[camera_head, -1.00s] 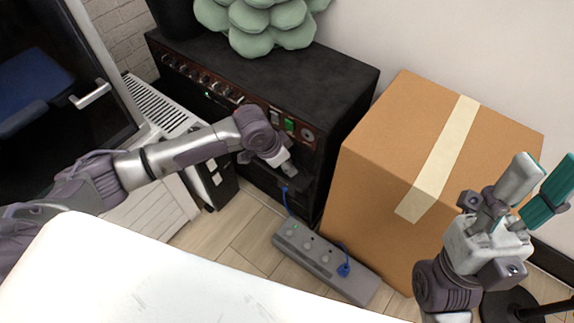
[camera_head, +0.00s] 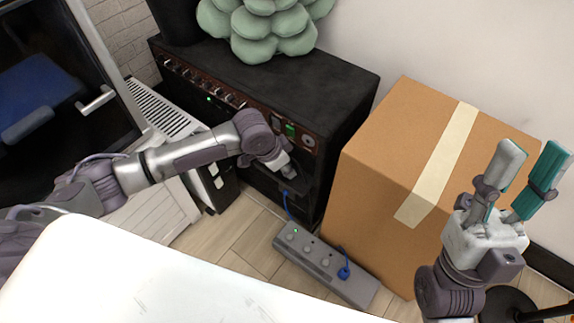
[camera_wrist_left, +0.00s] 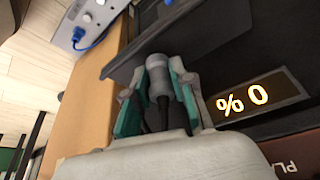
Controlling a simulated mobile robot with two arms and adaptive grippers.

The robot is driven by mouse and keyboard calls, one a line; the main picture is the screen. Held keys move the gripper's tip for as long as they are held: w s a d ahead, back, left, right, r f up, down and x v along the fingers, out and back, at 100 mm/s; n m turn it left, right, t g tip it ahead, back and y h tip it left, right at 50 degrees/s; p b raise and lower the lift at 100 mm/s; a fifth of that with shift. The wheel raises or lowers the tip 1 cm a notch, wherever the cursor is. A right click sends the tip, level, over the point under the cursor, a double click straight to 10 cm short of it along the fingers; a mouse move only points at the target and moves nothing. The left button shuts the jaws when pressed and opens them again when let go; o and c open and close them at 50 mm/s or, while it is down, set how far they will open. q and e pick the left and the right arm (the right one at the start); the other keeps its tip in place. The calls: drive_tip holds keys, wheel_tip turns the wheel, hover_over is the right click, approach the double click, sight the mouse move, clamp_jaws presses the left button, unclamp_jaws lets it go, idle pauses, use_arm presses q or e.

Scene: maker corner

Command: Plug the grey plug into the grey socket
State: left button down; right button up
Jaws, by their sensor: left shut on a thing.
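My left gripper (camera_head: 288,170) is at the front of the black cabinet, below its knob panel. In the left wrist view its teal-lined fingers are shut on a grey cylindrical plug (camera_wrist_left: 158,78), whose end points at a dark panel edge. I cannot tell whether the plug touches that panel. The grey socket is not clearly seen; the cabinet front behind the left gripper is partly hidden. My right gripper (camera_head: 530,158) is raised in front of the cardboard box, its two fingers apart and empty.
The black cabinet (camera_head: 285,75) carries a green succulent (camera_head: 265,30). A cardboard box (camera_head: 385,190) stands right of it. A grey power strip (camera_head: 318,262) with blue plugs lies on the floor. A lit display (camera_wrist_left: 245,98) shows in the left wrist view. A white surface (camera_head: 130,280) fills the front.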

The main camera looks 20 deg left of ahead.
use_arm(q)
wheel_tip(320, 180, up, 4)
drive_tip(key=shift+r+p, duration=0.25)
drive_tip(key=shift+p, duration=0.9)
drive_tip(key=shift+r+p, duration=0.5)
drive_tip(key=shift+r, duration=0.45)
use_arm(e)
drive_tip(key=w+a+f+g+h, duration=0.1)
drive_tip(key=w+f+g+h, duration=0.2)
drive_tip(key=w+f+g, duration=0.7)
use_arm(q)
drive_tip(key=s+a+p, duration=0.2)
drive_tip(key=s+a, duration=0.1)
drive_tip(key=s, duration=0.6)
drive_tip(key=s+a+p, duration=0.3)
drive_tip(key=s, duration=0.6)
drive_tip(key=shift+s+a+f, duration=0.2)
drive_tip(key=shift+a, duration=0.15)
use_arm(e)
drive_tip(key=s+d+f+g+h, duration=0.2)
drive_tip(key=s+f+g, duration=0.1)
drive_tip(key=f+g, duration=0.3)
drive_tip(key=s+d+f+g+h, duration=0.2)
drive_tip(key=f+g, duration=0.4)
drive_tip(key=f, duration=0.5)
drive_tip(key=shift+s+m+g, duration=0.3)
drive_tip(key=shift+s, duration=0.25)
drive_tip(key=shift+f, duration=0.1)
